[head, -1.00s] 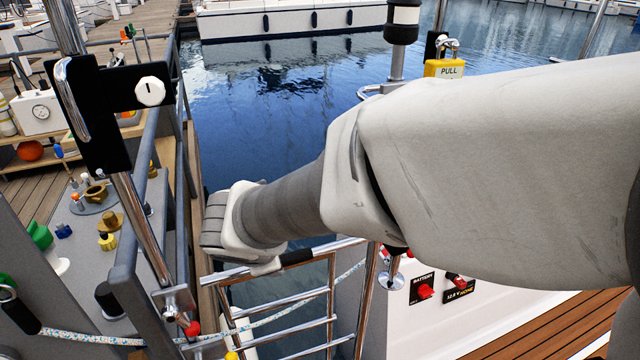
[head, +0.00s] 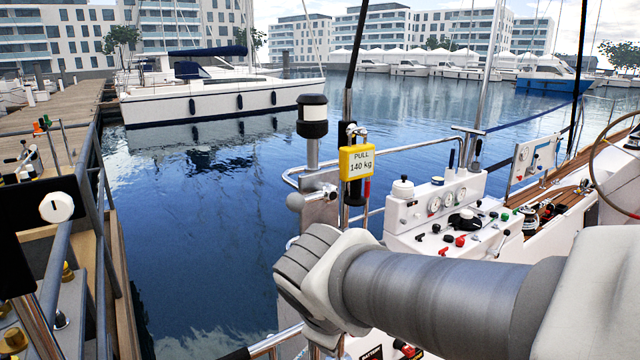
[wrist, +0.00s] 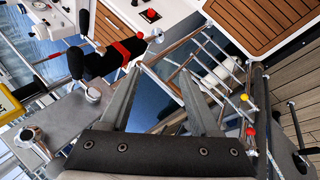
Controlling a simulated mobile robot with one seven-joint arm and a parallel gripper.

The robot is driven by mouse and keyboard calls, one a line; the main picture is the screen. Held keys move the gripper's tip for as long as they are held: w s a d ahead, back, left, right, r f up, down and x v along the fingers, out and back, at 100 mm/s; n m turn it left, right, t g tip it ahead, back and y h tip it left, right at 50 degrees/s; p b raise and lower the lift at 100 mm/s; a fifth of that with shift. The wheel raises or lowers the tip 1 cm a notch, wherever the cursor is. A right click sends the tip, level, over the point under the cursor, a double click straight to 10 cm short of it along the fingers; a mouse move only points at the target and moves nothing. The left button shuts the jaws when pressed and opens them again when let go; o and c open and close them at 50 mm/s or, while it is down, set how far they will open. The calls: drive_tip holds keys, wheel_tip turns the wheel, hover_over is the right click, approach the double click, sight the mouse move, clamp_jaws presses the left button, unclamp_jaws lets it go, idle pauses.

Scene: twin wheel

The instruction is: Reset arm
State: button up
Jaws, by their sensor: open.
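My gripper (wrist: 160,74) shows in the wrist view with its two grey fingers spread apart. Nothing is between the fingertips. In the head view my arm reaches in from the lower right, and its rounded wrist end hides the fingers. Beyond the fingers in the wrist view are a steel ladder (wrist: 215,75) and a black handle with a red band (wrist: 118,56). The handle lies close to the left finger; I cannot tell whether they touch.
A yellow "PULL 140 kg" unit (head: 357,162) hangs on a post behind my wrist. A white control console (head: 436,212) stands right of it. Open water lies between the dock and boat.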

drive_tip(key=s+d+r+m+y, duration=0.1)
drive_tip(key=s+d+r+m, duration=0.1)
drive_tip(key=s+d+m, duration=0.8)
drive_tip(key=shift+s+d+r+m+g+p, duration=0.4)
drive_tip(key=shift+d+m, duration=0.35)
drive_tip(key=shift+m, duration=0.45)
drive_tip(key=shift+w+f, duration=0.1)
drive_tip(key=shift+c, duration=1)
